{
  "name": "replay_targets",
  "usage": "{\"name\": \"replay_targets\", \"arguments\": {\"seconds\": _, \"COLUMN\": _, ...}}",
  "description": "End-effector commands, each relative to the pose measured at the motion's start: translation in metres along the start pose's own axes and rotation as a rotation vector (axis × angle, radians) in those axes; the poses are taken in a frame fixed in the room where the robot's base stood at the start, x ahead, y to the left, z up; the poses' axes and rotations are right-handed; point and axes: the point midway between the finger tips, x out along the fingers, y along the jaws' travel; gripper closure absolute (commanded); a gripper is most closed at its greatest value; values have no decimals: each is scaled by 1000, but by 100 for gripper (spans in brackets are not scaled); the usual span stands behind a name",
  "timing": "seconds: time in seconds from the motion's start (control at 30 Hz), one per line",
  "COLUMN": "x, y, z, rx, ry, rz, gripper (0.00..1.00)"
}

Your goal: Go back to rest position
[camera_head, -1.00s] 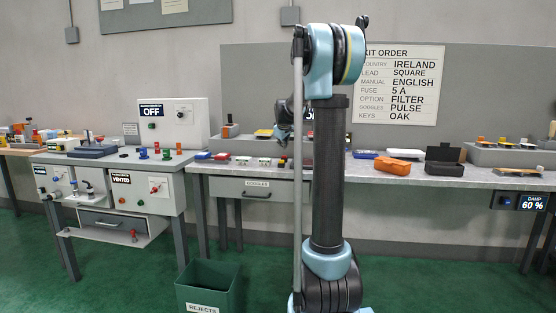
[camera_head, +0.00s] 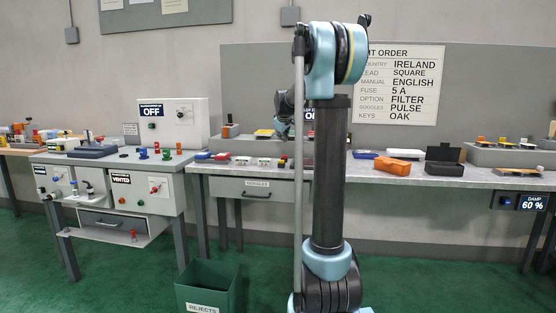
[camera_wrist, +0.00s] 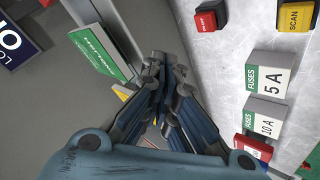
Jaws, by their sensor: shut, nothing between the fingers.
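My gripper (camera_wrist: 165,80) is in the wrist view, its dark fingers closed together with nothing between them. It hangs above the grey workbench (camera_wrist: 225,75), clear of the things there. In the head view my arm stands upright in the middle and hides part of the bench; the gripper's fingers cannot be made out there.
Fuse blocks marked 5 A (camera_wrist: 267,75) and 10 A (camera_wrist: 265,115), a red button block (camera_wrist: 208,16) and a yellow SCAN block (camera_wrist: 296,17) lie beside the gripper. An orange case (camera_head: 393,166) and a black open case (camera_head: 445,160) sit on the bench. A green rejects bin (camera_head: 208,285) stands on the floor.

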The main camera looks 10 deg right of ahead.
Motion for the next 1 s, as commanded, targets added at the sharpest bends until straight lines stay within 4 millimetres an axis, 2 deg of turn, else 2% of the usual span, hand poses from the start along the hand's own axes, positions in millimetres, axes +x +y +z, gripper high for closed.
{"name": "replay_targets", "arguments": {"seconds": 0.17, "x": -3, "y": -2, "z": 3, "rx": 5, "ry": -3, "rz": -3, "gripper": 100}}
{"name": "replay_targets", "arguments": {"seconds": 0.27, "x": -14, "y": -11, "z": 14, "rx": 23, "ry": -15, "rz": -14, "gripper": 100}}
{"name": "replay_targets", "arguments": {"seconds": 0.37, "x": -33, "y": -28, "z": 35, "rx": 58, "ry": -38, "rz": -35, "gripper": 100}}
{"name": "replay_targets", "arguments": {"seconds": 0.7, "x": -102, "y": -102, "z": 125, "rx": 205, "ry": -143, "rz": -116, "gripper": 100}}
{"name": "replay_targets", "arguments": {"seconds": 1.0, "x": -151, "y": -174, "z": 211, "rx": 331, "ry": -244, "rz": -177, "gripper": 100}}
